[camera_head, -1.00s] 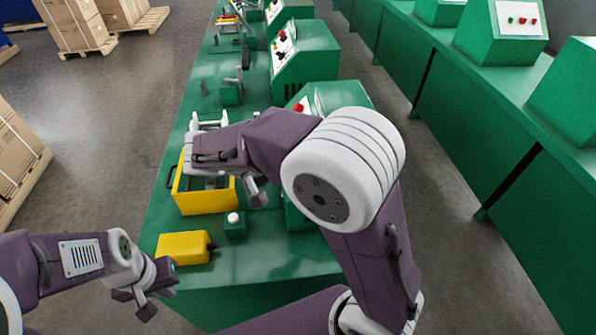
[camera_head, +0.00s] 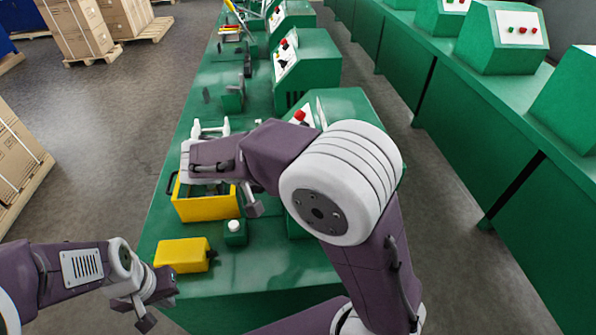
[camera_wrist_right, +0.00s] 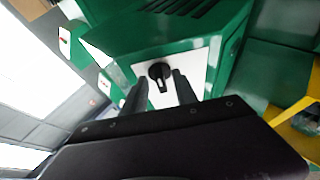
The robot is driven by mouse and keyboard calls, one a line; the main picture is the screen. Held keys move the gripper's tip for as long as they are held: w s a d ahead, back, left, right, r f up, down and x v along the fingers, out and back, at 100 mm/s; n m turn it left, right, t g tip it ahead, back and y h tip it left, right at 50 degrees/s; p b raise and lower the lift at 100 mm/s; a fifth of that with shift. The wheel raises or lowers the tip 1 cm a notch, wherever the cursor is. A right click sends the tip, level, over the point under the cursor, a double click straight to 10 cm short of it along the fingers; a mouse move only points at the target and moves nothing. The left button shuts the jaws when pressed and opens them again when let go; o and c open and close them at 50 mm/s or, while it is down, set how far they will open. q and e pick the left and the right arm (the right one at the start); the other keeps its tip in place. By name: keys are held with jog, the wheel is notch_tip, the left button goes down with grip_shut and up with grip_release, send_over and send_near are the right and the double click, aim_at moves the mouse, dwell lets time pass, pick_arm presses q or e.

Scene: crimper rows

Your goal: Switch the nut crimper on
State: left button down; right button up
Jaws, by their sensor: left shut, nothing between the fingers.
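The nearest green machine (camera_head: 345,104), with a red button (camera_head: 300,115) on its pale sloping panel, stands on the bench, partly hidden behind my right arm. I cannot read a label that names it the nut crimper. In the right wrist view a black rotary knob (camera_wrist_right: 160,74) sits on a white panel (camera_wrist_right: 196,68) of a green machine. My right gripper (camera_wrist_right: 160,90) is open, with its two dark fingers apart on either side of the knob's lower part; contact cannot be told. My left gripper (camera_head: 147,309) is shut and empty, low at the bench's left front edge.
A yellow bin (camera_head: 207,210) lies under my right wrist. A yellow block (camera_head: 182,255) and a small green box with a white button (camera_head: 235,228) are nearer. More green machines (camera_head: 306,68) stand farther along the bench. A second green bench (camera_head: 480,95) runs along the right.

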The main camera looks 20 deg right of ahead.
jog(key=v, duration=0.9)
jog(key=shift+p, duration=0.45)
jog(key=shift+a, duration=0.1)
